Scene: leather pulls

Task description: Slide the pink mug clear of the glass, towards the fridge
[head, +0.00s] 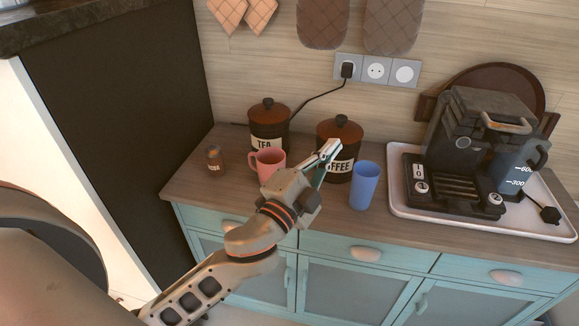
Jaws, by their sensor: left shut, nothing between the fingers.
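The pink mug (267,163) stands upright on the wooden counter, its handle towards the left. The blue glass (364,186) stands to its right, with a clear gap between them. My left gripper (329,151) is shut and empty. Its arm reaches up from the lower left, and its fingers point up and right in front of the coffee canister, between the mug and the glass. The gripper body hides the mug's lower right part. A tall dark-sided unit with a pale front (117,115), which looks like the fridge, borders the counter's left end. My right gripper is out of view.
A small jar (214,160) stands left of the mug. The tea canister (268,128) and coffee canister (340,140) stand behind. A white tray (398,203) with a coffee machine (470,140) fills the right side.

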